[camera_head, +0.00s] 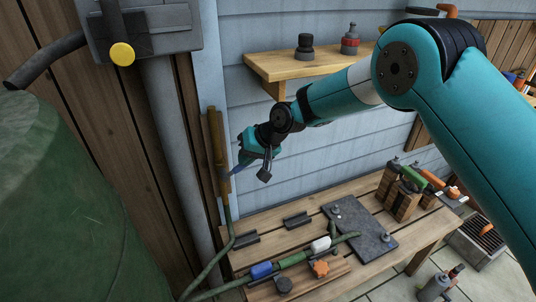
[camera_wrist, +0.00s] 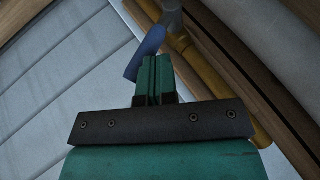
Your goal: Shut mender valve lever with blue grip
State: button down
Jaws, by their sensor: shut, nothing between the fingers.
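A lever with a blue grip (camera_wrist: 145,54) shows in the wrist view. It slants down and left from a grey fitting (camera_wrist: 170,12) beside a brass-coloured pipe (camera_wrist: 188,48). My gripper (camera_wrist: 153,62) is shut and empty, its green fingers pressed together. The fingertips lie just right of the blue grip in the picture; I cannot tell whether they touch it. In the head view my gripper (camera_head: 240,164) is beside the upright brass pipe (camera_head: 216,140), above the bench's left end. The lever is small and hard to make out there.
The wooden bench (camera_head: 380,268) below holds a green hose with a blue collar (camera_head: 261,270) and white collar (camera_head: 320,244), an orange knob (camera_head: 320,268) and a dark plate (camera_head: 365,234). A green barrel (camera_head: 70,210) stands left. A shelf (camera_head: 300,64) is behind my arm.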

jog(key=d+f+y, duration=0.1)
jog(key=w+d+f+b, duration=0.1)
jog(key=f, duration=0.1)
jog(key=shift+m+g+y+b, duration=0.3)
jog(key=shift+y, duration=0.1)
jog(key=v, duration=1.7)
jog(key=shift+d, duration=0.15)
jog(key=x, duration=1.7)
jog(key=shift+a+r, duration=0.25)
jog(key=shift+a, duration=0.1)
